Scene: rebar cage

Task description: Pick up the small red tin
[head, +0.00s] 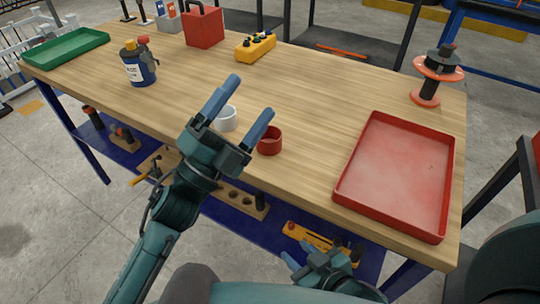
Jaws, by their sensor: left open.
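The small red tin (269,142) stands upright near the front edge of the wooden table. A white cup-like tin (227,120) stands just to its left and a little further back. My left gripper (252,96) is open and reaches over the table's front edge. In the head view its two fingers appear around the white tin, with the red tin just right of the right finger. I cannot tell its height above the table or any contact. My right gripper (322,262) is low at the bottom, in front of the table, its jaws unclear.
A red tray (398,178) lies on the table's right, with an orange spool (428,92) behind it. A blue can (138,68), green tray (66,47), red box (203,27) and yellow control box (256,47) stand further back. The table's middle (320,95) is clear.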

